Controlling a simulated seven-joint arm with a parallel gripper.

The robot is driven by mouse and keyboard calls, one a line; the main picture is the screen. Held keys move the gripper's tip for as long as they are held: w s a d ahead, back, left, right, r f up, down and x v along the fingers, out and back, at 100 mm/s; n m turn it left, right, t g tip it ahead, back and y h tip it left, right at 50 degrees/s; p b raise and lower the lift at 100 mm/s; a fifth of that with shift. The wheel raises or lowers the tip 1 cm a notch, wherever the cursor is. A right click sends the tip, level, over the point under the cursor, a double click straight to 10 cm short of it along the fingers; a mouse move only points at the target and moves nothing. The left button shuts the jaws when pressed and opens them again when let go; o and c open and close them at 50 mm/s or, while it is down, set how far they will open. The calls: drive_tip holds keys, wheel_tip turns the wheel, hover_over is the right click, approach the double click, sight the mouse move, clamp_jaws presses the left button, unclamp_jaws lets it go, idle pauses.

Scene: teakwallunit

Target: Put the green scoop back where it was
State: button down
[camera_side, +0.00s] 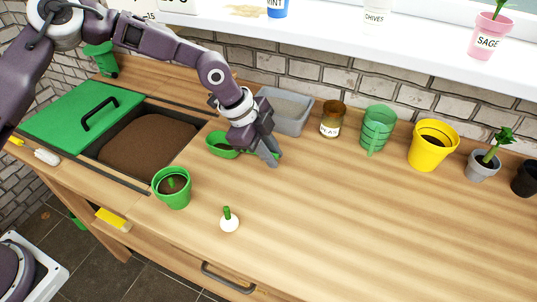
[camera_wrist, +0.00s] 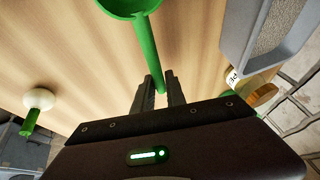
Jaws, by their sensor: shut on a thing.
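The green scoop (camera_side: 221,146) is at the back left of the wooden worktop, just right of the soil bin. Its bowl points left and its handle runs right to my gripper (camera_side: 274,160). My gripper is shut on the handle end. In the wrist view, the scoop's handle (camera_wrist: 147,46) runs up from between my fingertips (camera_wrist: 161,84) to the bowl at the top edge. The bowl is partly cut off there. I cannot tell whether the scoop touches the worktop.
A soil bin (camera_side: 145,146) with a green lid (camera_side: 80,122) is at left. A green pot (camera_side: 172,195) and a white-and-green tool (camera_side: 229,222) stand in front. A grey tray (camera_side: 287,121), jar (camera_side: 331,122), green cups (camera_side: 377,130) and yellow pot (camera_side: 428,155) line the back. The middle right is clear.

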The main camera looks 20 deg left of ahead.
drive_tip(key=shift+f, duration=0.5)
drive_tip(key=c, duration=1.4)
unclamp_jaws()
drive_tip(key=shift+o, duration=0.2)
drive_tip(key=v, duration=1.2)
drive_tip(key=shift+s, duration=0.1)
